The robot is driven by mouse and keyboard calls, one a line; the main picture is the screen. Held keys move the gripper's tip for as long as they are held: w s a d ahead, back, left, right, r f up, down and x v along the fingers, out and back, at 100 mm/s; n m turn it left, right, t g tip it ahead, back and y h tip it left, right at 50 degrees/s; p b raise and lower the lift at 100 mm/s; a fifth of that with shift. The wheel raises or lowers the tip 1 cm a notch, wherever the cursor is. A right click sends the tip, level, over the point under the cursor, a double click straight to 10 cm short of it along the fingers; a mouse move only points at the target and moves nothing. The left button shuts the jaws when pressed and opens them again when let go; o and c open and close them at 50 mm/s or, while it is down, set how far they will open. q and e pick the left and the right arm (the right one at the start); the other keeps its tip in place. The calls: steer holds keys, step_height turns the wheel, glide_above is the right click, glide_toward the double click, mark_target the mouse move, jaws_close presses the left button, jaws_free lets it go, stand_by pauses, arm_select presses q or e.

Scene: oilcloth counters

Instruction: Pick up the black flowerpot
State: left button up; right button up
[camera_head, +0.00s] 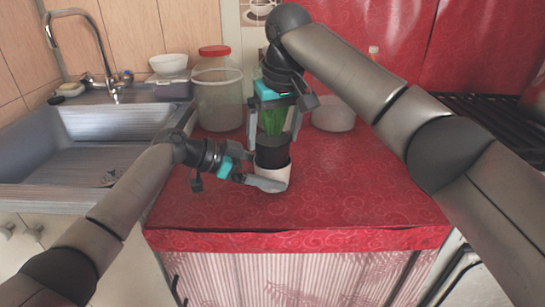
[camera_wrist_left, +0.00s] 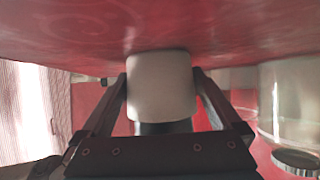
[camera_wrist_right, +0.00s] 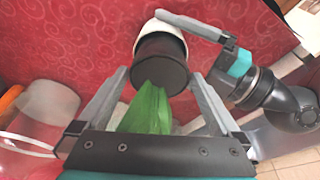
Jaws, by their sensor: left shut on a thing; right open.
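The black flowerpot (camera_head: 272,153) stands upright on or in a white round piece (camera_head: 272,174) on the red counter; I cannot tell which. Green leaves (camera_head: 272,120) rise from it. My left gripper (camera_head: 268,180) is shut on the white piece, one finger on each side, as the left wrist view (camera_wrist_left: 161,85) shows. My right gripper (camera_head: 277,131) points down from above, open, its fingers on either side of the leaves. In the right wrist view the black pot (camera_wrist_right: 162,62) lies beyond and between the open fingers, with no visible contact.
A clear jar with a red lid (camera_head: 215,50) and a clear container (camera_head: 219,100) stand behind left. A pale bowl (camera_head: 334,115) stands behind right. The sink (camera_head: 110,120) is at left, the stove (camera_head: 490,115) at right. The red counter (camera_head: 350,195) is bare in front and right.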

steer(key=shift+x, duration=1.45)
steer(key=shift+c, duration=0.4)
steer(key=shift+r, duration=0.1)
steer(key=c, duration=1.2)
